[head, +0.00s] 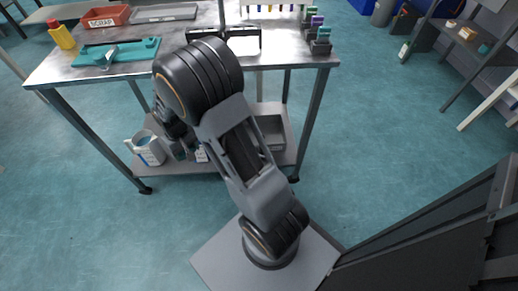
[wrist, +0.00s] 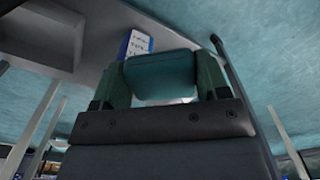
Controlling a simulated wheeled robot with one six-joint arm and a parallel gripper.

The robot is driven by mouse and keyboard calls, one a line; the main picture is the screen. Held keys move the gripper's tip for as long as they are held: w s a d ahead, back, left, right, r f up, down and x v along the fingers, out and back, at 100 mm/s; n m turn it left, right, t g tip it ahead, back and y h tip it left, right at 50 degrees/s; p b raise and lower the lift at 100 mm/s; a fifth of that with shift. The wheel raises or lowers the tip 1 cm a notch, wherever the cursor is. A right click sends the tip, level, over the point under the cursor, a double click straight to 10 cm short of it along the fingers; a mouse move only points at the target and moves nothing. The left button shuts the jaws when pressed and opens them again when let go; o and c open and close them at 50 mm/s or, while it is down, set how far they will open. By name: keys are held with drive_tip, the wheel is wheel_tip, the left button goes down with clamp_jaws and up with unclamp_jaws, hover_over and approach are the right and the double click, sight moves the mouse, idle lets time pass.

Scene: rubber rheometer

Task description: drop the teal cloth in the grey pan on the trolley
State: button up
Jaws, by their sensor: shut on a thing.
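My gripper (wrist: 162,82) is shut on the teal cloth (wrist: 163,72), which shows as a folded teal pad between the two fingers in the wrist view. In the head view my gripper (head: 186,152) is low beside the trolley's lower shelf, mostly hidden behind my arm, and the cloth cannot be made out there. The grey pan (head: 270,132) stands on the right part of the lower shelf of the trolley (head: 185,168). In the wrist view the pan (wrist: 42,35) is at upper left, apart from the cloth.
A white jug (head: 147,150) stands at the shelf's left end. A small blue and white box (wrist: 137,44) is close beyond my fingers. The trolley top (head: 180,65) above holds a teal tray (head: 130,50), a red scrap bin (head: 107,17) and a yellow bottle (head: 61,36).

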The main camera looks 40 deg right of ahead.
wheel_tip(320, 180, down, 6)
drive_tip(key=r+b, duration=0.1)
drive_tip(key=b, duration=0.3)
drive_tip(key=d+f+m, duration=0.3)
drive_tip(key=d+f, duration=0.1)
drive_tip(key=d, duration=0.7)
drive_tip(key=d+f+m, duration=0.2)
drive_tip(key=d+f, duration=0.1)
drive_tip(key=d, duration=0.7)
drive_tip(key=d+f+m, duration=0.3)
drive_tip(key=d+f, duration=0.1)
drive_tip(key=d, duration=0.7)
drive_tip(key=f+b, duration=0.1)
drive_tip(key=f, duration=0.2)
drive_tip(key=f+b, duration=0.2)
drive_tip(key=f, duration=0.1)
drive_tip(key=f+b, duration=0.2)
drive_tip(key=f, duration=0.1)
drive_tip(key=shift+s+d, duration=0.15)
drive_tip(key=shift+s, duration=0.2)
drive_tip(key=shift+f, duration=0.35)
drive_tip(key=shift+f, duration=0.25)
drive_tip(key=o, duration=1)
